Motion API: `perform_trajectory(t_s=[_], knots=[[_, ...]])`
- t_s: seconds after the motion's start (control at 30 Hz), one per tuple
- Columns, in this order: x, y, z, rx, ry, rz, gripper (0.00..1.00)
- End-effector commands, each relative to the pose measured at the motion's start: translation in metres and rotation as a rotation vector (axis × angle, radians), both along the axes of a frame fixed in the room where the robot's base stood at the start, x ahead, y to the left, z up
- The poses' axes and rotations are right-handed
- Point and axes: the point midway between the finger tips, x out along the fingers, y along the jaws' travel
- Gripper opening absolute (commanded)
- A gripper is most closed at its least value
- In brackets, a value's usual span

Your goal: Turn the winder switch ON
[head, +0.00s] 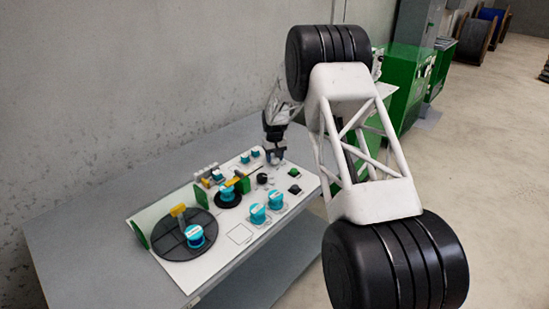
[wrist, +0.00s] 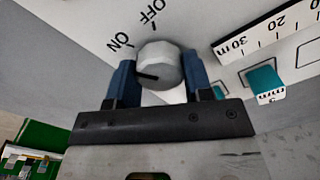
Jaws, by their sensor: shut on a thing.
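The winder switch is a light grey faceted knob (wrist: 165,60) with a dark pointer line, on a white panel (wrist: 85,15) with OFF and ON printed beside it. In the wrist view the pointer line points left, a little below the ON label (wrist: 121,41). My gripper (wrist: 160,72) has its blue fingers on both sides of the knob and is shut on it. In the head view my gripper (head: 275,156) is at the far right part of the panel. The knob is small and mostly hidden there.
The panel lies on a grey table (head: 80,225) against a wall. It carries several teal spools (head: 257,214), a black turntable (head: 172,247), a black knob (head: 262,178) and a green button (head: 294,172). A printed scale (wrist: 270,35) is right of the switch. Green machines (head: 405,80) stand behind.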

Motion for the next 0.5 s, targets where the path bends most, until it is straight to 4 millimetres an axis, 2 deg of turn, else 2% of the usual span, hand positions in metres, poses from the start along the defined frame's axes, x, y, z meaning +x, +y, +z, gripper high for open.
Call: perform_trajectory(t_s=[0.2,0.23,0.37,0.5], knots=[[0.0003,0.0000,0.0007,0.000,-0.001,0.000,0.23],[0.0003,0.0000,0.0007,0.000,-0.001,0.000,0.51],[0.0002,0.0001,0.0006,0.000,-0.001,0.000,0.71],[0.0002,0.0001,0.0004,0.000,-0.001,0.000,0.72]])
